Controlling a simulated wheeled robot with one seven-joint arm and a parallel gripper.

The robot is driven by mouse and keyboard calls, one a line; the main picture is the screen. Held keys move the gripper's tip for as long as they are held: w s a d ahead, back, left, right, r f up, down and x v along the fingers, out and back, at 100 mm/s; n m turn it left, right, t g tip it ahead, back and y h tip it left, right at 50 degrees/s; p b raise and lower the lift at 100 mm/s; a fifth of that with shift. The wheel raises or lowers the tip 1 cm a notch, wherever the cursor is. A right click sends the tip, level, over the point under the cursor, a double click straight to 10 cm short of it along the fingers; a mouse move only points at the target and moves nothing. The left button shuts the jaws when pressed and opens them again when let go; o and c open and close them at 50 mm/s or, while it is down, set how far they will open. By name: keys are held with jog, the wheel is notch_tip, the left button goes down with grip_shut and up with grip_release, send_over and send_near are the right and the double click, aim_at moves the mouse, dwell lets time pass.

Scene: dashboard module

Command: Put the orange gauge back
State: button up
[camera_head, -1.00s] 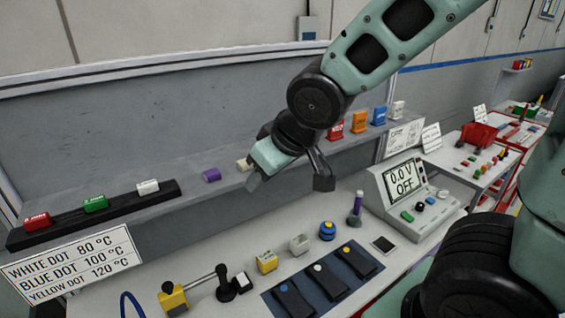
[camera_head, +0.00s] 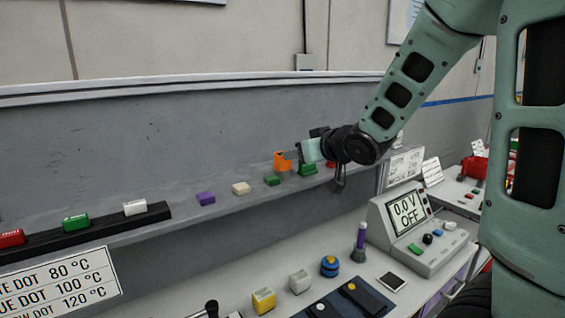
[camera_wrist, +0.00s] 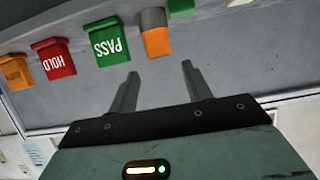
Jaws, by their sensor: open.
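An orange piece (camera_head: 283,161), which looks like the orange gauge, stands on the grey wall shelf (camera_head: 228,206). In the wrist view it shows as an orange and grey piece (camera_wrist: 156,40) beside the green PASS block (camera_wrist: 107,42). My gripper (camera_head: 300,152) is just right of it in the head view, at about its height. In the wrist view my gripper (camera_wrist: 160,72) is open and empty, and the piece lies beyond the gap between the fingertips. I cannot tell the exact distance.
A green piece (camera_head: 272,180), a white piece (camera_head: 240,188) and a purple piece (camera_head: 206,198) sit left along the shelf. A red HOLD block (camera_wrist: 54,60) and another orange block (camera_wrist: 15,71) stand beyond the PASS block in the wrist view. The workbench lies below.

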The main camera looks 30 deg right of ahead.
aim_at(282, 165)
jog(key=p+x, duration=0.1)
jog(key=x, duration=0.3)
jog(key=shift+w+f, duration=0.1)
jog(key=shift+w, duration=0.1)
jog(key=p+x, duration=0.2)
jog(key=x, duration=0.1)
jog(key=shift+w+d+f+p, duration=0.1)
jog(key=shift+w+p, duration=0.2)
jog(key=shift+w, duration=0.1)
jog(key=shift+w+f, duration=0.35)
jog(key=shift+w, duration=0.25)
jog(key=c, duration=0.9)
